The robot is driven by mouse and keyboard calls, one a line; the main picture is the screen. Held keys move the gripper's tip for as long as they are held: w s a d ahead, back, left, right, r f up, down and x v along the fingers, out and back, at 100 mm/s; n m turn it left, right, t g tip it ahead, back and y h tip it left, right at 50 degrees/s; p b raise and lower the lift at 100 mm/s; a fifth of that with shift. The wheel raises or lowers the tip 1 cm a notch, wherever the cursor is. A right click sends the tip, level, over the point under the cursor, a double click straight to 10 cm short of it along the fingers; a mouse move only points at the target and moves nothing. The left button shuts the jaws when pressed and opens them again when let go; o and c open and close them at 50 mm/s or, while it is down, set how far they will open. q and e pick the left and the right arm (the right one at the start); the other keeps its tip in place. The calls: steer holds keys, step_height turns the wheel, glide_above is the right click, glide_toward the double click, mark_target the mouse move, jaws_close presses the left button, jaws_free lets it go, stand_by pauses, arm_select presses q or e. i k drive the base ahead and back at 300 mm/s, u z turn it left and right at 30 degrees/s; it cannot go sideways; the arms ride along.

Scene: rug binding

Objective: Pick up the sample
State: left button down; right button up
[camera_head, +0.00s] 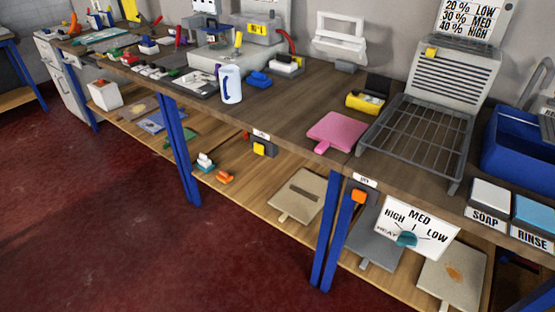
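Several flat, tagged pieces could be the sample, and I cannot tell which one is meant. A pink piece (337,131) lies flat on the workbench (290,105), its short tab at the front edge. On the lower shelf lie a tan piece with a dark stripe (299,194), a grey piece (374,243) and a beige piece with an orange stain (451,278). The heat dial sign partly hides the grey one. Neither of my grippers is in view.
A blue basin (520,150) and the soap (489,197) and rinse (534,215) trays are at right. The heat dial sign (416,229) sticks out in front. Red floor (120,220) is clear.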

mark_target(338, 131)
steer(key=u, duration=2.3)
steer(key=i, duration=0.15)
steer(key=z, duration=1.5)
steer(key=i, duration=0.8)
steer(key=z, duration=0.75)
